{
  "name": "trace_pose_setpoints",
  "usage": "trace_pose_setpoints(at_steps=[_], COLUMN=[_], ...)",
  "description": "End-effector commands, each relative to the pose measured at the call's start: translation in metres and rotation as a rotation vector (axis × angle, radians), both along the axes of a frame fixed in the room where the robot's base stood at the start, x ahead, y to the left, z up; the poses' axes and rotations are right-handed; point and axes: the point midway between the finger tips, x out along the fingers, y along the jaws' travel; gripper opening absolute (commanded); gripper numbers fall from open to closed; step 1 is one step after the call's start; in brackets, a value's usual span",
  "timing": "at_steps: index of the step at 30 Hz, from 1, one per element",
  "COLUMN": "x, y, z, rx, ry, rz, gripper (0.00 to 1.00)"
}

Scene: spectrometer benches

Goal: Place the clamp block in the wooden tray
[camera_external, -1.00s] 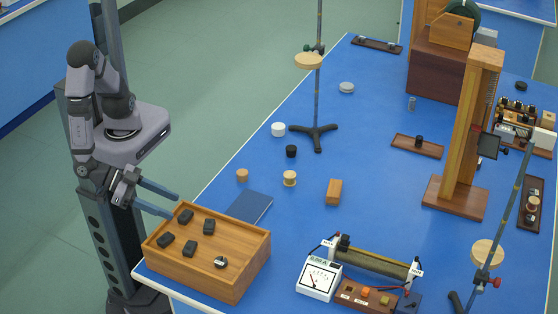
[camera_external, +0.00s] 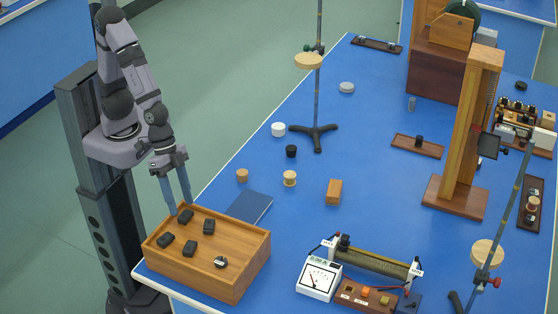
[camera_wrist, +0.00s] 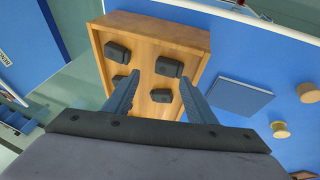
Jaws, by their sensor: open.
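A light wooden tray-like box (camera_external: 205,277) stands at the bench's near left corner and also shows in the wrist view (camera_wrist: 150,28). Several similar black blocks sit within its top, among them one at the back left (camera_external: 185,215) and one at the front left (camera_external: 165,240). No label marks any of them as the clamp block. My gripper (camera_external: 180,206) is open and empty, pointing down over the box's back left part. In the wrist view, a black block (camera_wrist: 169,67) lies just beyond the fingertips, between their lines. Whether the fingers touch anything cannot be told.
A dark blue book (camera_external: 250,207) lies behind the box. A small wooden block (camera_external: 333,191), wooden cylinders (camera_external: 289,178) and a meter (camera_external: 319,279) stand to the right. A dark wooden tray (camera_external: 405,147) lies farther back.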

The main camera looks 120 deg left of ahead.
Motion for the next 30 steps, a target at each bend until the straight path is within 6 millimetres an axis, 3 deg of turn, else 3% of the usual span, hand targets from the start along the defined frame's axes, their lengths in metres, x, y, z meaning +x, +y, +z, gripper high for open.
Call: trace_pose_setpoints(at_steps=[1, 6, 12, 30], x=[-0.010, -0.057, -0.092, -0.098], y=[0.021, 0.088, 0.132, 0.138], z=[0.001, 0.000, 0.004, 0.004], rx=[0.025, 0.138, 0.226, 0.240], ry=[0.044, 0.218, 0.338, 0.357], rz=[-0.004, -0.032, -0.029, -0.031], gripper=[0.51, 0.51, 0.51, 0.51])
